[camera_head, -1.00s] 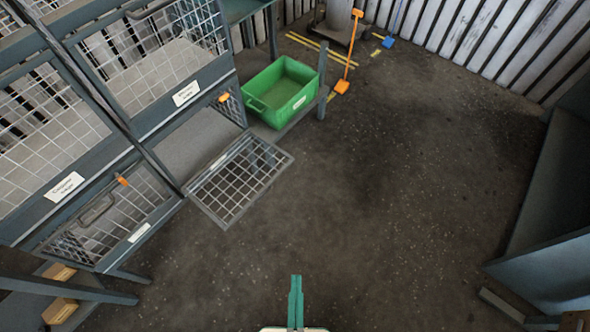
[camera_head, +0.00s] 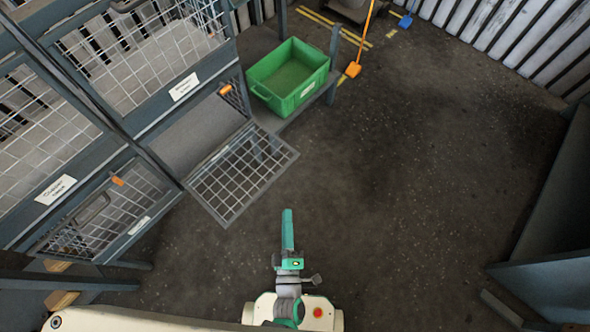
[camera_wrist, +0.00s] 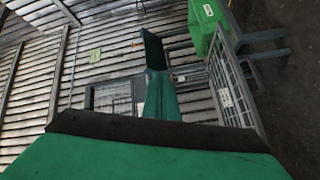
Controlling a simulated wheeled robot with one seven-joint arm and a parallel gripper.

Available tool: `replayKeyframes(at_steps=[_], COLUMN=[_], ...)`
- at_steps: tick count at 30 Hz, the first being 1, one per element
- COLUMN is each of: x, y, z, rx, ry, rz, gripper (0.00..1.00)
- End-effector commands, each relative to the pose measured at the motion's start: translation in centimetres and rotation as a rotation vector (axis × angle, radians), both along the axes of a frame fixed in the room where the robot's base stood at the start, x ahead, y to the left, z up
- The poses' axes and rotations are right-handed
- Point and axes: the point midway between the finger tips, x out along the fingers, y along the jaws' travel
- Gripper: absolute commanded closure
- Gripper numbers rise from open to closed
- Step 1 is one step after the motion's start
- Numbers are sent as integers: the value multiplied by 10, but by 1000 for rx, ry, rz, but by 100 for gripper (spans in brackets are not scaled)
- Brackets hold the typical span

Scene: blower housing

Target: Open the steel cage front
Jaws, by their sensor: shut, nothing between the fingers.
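The lower steel cage front (camera_head: 243,172) in the middle of the head view is a grey-framed wire mesh panel. It stands swung out and down from its compartment (camera_head: 200,135), which is open. A mesh panel with a white label also shows at the right of the wrist view (camera_wrist: 231,85). My gripper (camera_head: 287,213) has green fingers pressed together with nothing between them. It is over the floor, just below and right of the panel in the head view, apart from it in the picture. The fingers also show in the wrist view (camera_wrist: 158,65).
A closed mesh front (camera_head: 105,215) with an orange latch is at lower left. Larger mesh fronts (camera_head: 135,60) are above. A green crate (camera_head: 288,78) sits on a low shelf behind the panel. A grey metal unit (camera_head: 555,215) stands at right. The middle floor is clear.

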Motion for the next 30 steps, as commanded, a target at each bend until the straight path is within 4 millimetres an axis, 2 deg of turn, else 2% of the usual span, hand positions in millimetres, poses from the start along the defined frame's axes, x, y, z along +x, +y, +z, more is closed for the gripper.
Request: replayKeyframes(at_steps=[1, 10, 14, 18, 24, 30], x=[18, 109, 144, 176, 205, 210], y=[3, 17, 15, 5, -27, -62], z=[-13, -92, -125, -160, -202, -227], rx=[-104, -765, -1033, -1303, -1624, -1808], ry=[-28, -187, -268, -367, -531, -671], rz=[21, 201, 304, 431, 634, 795], gripper=[100, 100, 100, 100, 100, 100])
